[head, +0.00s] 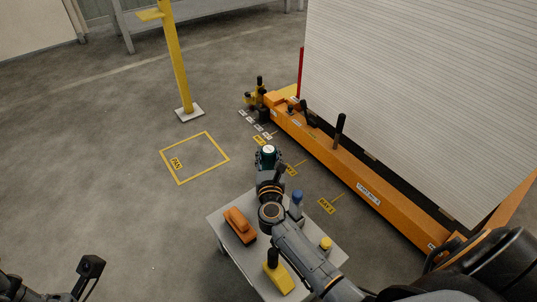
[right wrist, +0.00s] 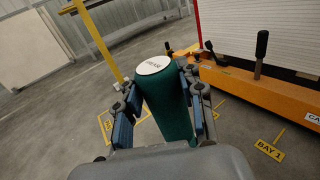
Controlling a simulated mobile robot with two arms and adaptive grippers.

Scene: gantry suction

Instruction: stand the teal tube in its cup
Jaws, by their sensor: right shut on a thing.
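The teal tube (right wrist: 170,105) is dark green-teal with a white labelled top. My right gripper (right wrist: 165,108) is shut on it, one padded finger on each side. In the head view, the tube's white top (head: 268,150) shows beyond my right gripper (head: 268,165), past the far edge of the small table. The tube's lower end is hidden by the gripper in the wrist view. I cannot pick out its cup in either view. Part of my left gripper (head: 88,268) shows at the lower left, away from everything; its finger opening is unclear.
The small grey table (head: 224,218) holds an orange-brown object (head: 240,225), a blue-topped object (head: 297,203), a small yellow piece (head: 325,244) and a yellow block with a black knob (head: 280,281). An orange rail (head: 365,188) with levers runs along the right. A yellow post (head: 177,65) stands behind open floor.

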